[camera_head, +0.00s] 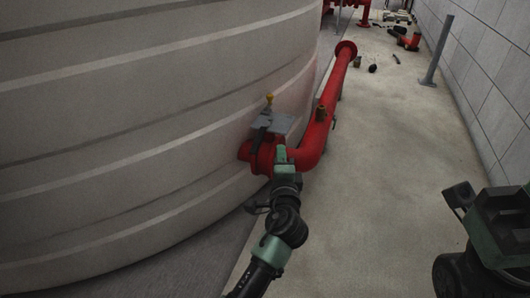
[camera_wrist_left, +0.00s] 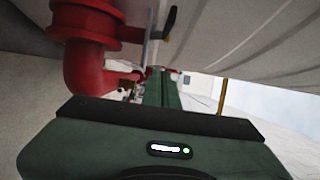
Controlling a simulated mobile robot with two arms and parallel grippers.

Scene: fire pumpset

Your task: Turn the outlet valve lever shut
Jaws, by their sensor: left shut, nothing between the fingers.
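The red outlet pipe (camera_head: 312,150) leaves the pale tank through a red flange and bends along the floor. A grey plate-like part (camera_head: 283,123) sits on the valve at the tank wall. A small yellow tip (camera_head: 269,98) stands up beside it, probably on the lever. My left gripper (camera_head: 281,154) is shut and empty, just in front of the valve; contact cannot be told. In the left wrist view its green fingers (camera_wrist_left: 163,90) point toward a thin grey bar with a dark and yellow end (camera_wrist_left: 169,20), beside the red pipe (camera_wrist_left: 88,50).
The tank wall (camera_head: 130,120) fills the left side. A concrete walkway (camera_head: 390,190) runs clear along the pipe to a block wall (camera_head: 490,80) on the right. A grey post (camera_head: 437,52) and scattered small parts stand farther back. Part of my right arm shows at lower right.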

